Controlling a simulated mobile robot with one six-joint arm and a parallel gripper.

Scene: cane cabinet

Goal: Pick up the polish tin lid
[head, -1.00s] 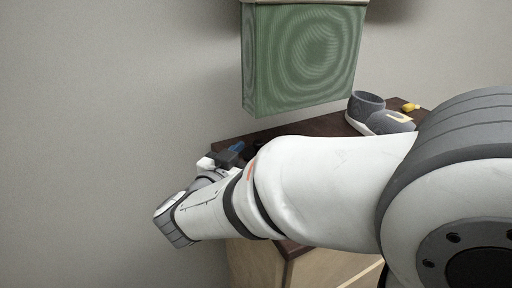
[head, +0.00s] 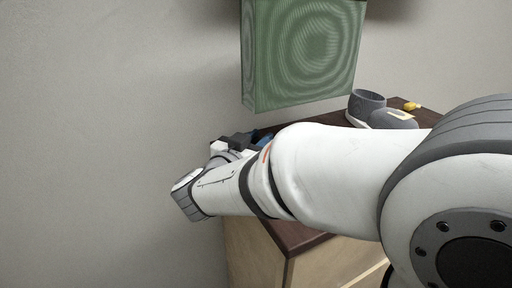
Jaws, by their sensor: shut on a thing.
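My gripper (head: 242,140) is at the far left part of the dark cabinet top, behind my white forearm. Only its dark body and a bit of its front show. It is shut on the polish tin lid, of which a small blue part (head: 264,136) shows just right of the gripper. My arm hides the rest of the lid and the fingertips. I cannot tell how high the lid is above the top.
A grey shoe (head: 372,110) stands at the back right of the cabinet top (head: 292,236), with a small yellow object (head: 412,106) beyond it. A green box-like panel (head: 303,52) hangs on the wall above. My arm covers much of the top.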

